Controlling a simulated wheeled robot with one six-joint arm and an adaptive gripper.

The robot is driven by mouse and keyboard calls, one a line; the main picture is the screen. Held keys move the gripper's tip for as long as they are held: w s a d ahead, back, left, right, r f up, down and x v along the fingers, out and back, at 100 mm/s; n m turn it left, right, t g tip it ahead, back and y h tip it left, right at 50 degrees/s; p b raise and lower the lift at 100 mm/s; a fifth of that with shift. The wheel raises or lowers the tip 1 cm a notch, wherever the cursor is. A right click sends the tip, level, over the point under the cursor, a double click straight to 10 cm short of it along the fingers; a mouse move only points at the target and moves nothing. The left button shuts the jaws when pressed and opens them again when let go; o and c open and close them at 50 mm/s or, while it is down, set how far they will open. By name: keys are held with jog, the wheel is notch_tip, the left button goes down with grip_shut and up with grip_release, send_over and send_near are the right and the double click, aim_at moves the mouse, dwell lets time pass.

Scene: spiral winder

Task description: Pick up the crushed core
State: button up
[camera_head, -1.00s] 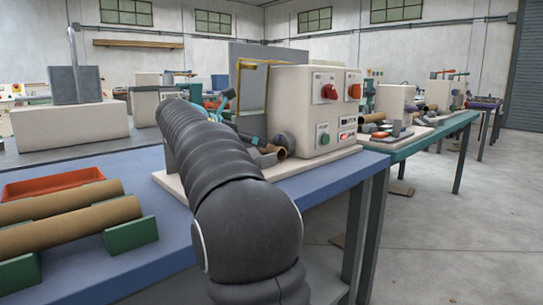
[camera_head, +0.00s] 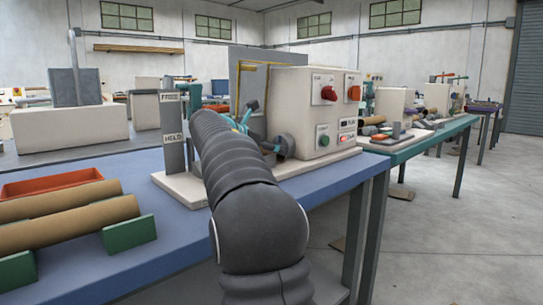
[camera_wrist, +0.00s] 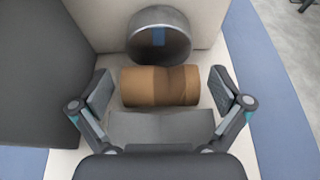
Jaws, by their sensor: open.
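The crushed core (camera_wrist: 160,86) is a short brown tube with a darker, pinched middle. In the wrist view it lies crosswise on a pale base, between a dark round metal part (camera_wrist: 159,36) and a grey block (camera_wrist: 160,127). My gripper (camera_wrist: 163,92) is open, with one finger off each end of the core and a gap on both sides. In the head view my arm hides the core, and only a bit of my gripper (camera_head: 243,120) shows beside the winder machine (camera_head: 310,110).
A post (camera_head: 173,130) marked FREE and HELD stands left of my arm. Two long brown tubes (camera_head: 70,230) rest on green supports, near a red tray (camera_head: 52,184) on the blue table (camera_head: 180,190). In the wrist view a dark panel (camera_wrist: 45,70) is close on the left.

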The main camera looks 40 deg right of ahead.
jog(key=c, duration=0.9)
jog(key=shift+o, duration=0.2)
